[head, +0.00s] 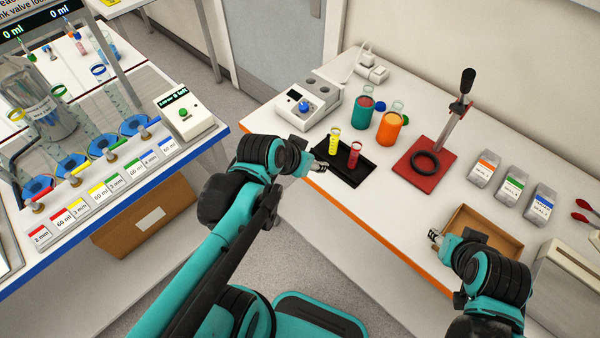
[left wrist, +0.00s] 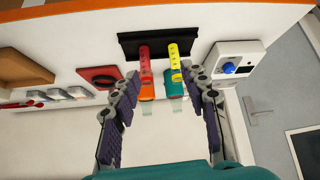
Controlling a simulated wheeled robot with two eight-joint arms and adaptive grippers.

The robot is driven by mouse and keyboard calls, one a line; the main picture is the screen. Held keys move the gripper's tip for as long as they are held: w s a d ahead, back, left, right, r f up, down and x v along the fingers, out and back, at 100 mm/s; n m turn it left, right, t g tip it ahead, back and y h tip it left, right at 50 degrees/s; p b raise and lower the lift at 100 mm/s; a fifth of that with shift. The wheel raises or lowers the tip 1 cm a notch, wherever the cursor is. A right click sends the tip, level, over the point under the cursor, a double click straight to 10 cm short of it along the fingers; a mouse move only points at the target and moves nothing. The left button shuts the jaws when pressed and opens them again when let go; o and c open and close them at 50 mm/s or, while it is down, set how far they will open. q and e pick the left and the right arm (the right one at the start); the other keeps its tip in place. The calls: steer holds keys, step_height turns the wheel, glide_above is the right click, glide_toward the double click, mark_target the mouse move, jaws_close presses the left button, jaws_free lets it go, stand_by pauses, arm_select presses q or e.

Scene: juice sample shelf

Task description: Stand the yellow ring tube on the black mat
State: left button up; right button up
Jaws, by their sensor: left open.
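The yellow ring tube (head: 334,142) stands upright on the black mat (head: 347,176), near its far left part. A red tube (head: 354,155) stands beside it, to the right. In the left wrist view the yellow tube (left wrist: 174,62) and the red tube (left wrist: 145,62) show beyond my fingertips, with the black mat (left wrist: 205,33) around them. My left gripper (head: 320,166) is at the mat's left edge, close to the tubes. In the left wrist view its fingers (left wrist: 163,80) are apart with nothing gripped. My right gripper (head: 435,236) is beside the cardboard tray; its finger opening is unclear.
Teal (head: 363,112) and orange (head: 390,124) beakers stand behind the mat. A white device (head: 307,105) is at its back left, a red stand (head: 423,166) to its right. The cardboard tray (head: 500,232) is by the front edge.

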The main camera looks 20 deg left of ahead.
arm_select(q)
steer(key=s+n+y, duration=0.1)
steer(key=s, duration=0.5)
steer(key=shift+s+a+f+n, duration=0.35)
steer(key=shift+s+n, duration=0.05)
steer(key=shift+g, duration=0.3)
step_height(320, 180, down, 4)
steer(key=b, duration=0.3)
steer(key=shift+r+b, duration=0.1)
steer(key=shift+b, duration=0.3)
